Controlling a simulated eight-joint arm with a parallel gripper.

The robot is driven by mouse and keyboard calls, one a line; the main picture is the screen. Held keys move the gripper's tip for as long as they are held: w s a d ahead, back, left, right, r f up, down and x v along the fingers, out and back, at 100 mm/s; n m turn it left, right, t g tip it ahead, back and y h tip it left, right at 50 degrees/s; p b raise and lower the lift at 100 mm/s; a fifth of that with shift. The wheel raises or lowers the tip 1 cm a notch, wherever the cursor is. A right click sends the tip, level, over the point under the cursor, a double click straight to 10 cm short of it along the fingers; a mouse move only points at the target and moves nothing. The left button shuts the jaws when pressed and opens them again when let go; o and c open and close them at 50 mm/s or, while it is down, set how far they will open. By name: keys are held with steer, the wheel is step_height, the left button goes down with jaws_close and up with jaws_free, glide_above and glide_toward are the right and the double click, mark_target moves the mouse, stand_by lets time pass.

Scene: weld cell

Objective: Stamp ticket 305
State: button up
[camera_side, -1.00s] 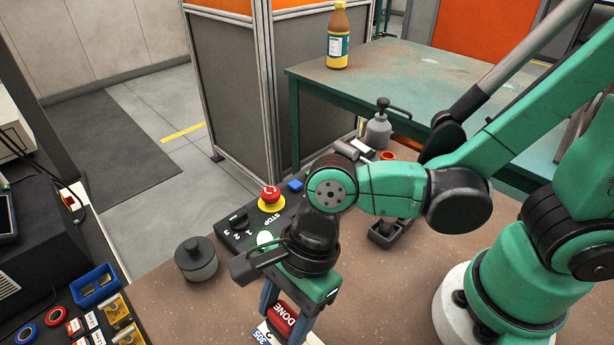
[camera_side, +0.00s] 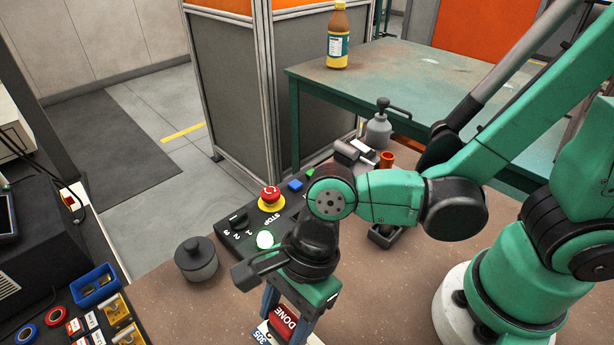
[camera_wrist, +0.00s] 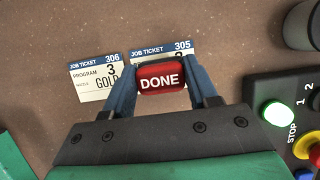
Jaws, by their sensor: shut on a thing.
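My gripper (camera_wrist: 160,82) is shut on a red stamp (camera_wrist: 161,77) marked DONE, which also shows in the side view (camera_side: 283,322). In the wrist view the stamp is over job ticket 305 (camera_wrist: 180,49) and hides most of it below the blue heading. I cannot tell whether the stamp touches the ticket. In the side view a corner of ticket 305 (camera_side: 261,337) shows beside the stamp. Job ticket 306 (camera_wrist: 96,72), with program 3 and GOLD printed on it, lies just left of ticket 305 in the wrist view.
A control box with a red stop button (camera_side: 270,195), a dial (camera_side: 238,220) and a lit green button (camera_side: 265,240) stands behind my gripper. A grey lidded pot (camera_side: 196,260) is left of it. A blue tray (camera_side: 95,285) is at the left.

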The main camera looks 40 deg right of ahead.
steer(key=shift+f, duration=0.55)
stand_by(1.0)
steer(key=shift+r, duration=0.1)
steer(key=shift+r, duration=3.45)
steer(key=w+d+r+n+g+h, duration=0.2)
steer(key=w+d+r+n, duration=0.1)
steer(key=w+d+n, duration=0.5)
steer(key=w+d+r+n+g+h, duration=0.2)
steer(key=w+d+r+n, duration=0.2)
steer(key=w+d+n, duration=0.3)
steer(key=d+n, duration=0.3)
steer(key=d, duration=0.2)
steer(key=shift+w+r, duration=0.3)
steer(key=shift+w, duration=0.05)
